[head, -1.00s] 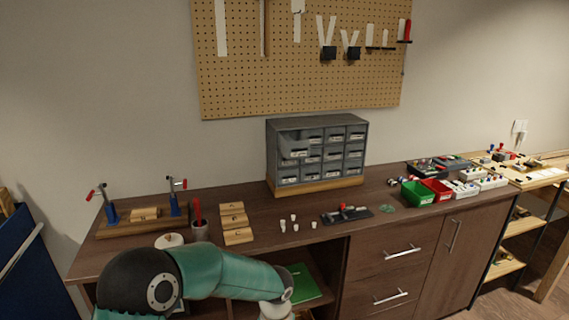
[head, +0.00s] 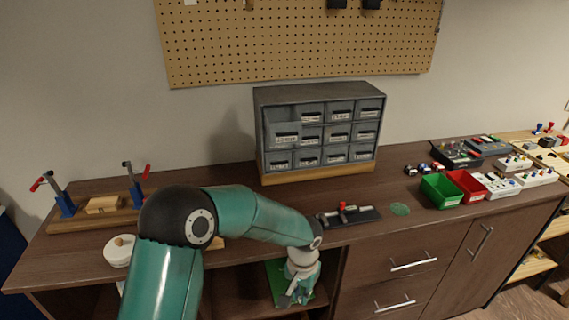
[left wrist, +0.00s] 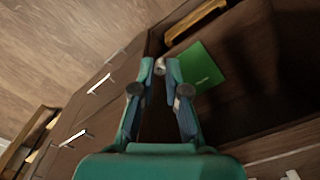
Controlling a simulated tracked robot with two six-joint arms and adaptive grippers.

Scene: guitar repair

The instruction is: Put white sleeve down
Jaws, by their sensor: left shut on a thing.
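My left gripper (head: 300,288) is in front of the bench, low by the open shelf. In the left wrist view my left gripper (left wrist: 160,72) has its fingertips closed around a small pale piece (left wrist: 160,66), which looks like the white sleeve; only its end shows. In the head view the held piece cannot be made out. My left arm covers the part of the bench top where small white sleeves stood a second ago. My right gripper is not in view.
The dark wooden bench (head: 240,172) carries a grey drawer cabinet (head: 318,92) with one drawer pulled out. A black tool tray (head: 350,218), a green bin (head: 440,191) and a red bin (head: 467,186) stand to the right. A green booklet (left wrist: 200,65) lies on the shelf below.

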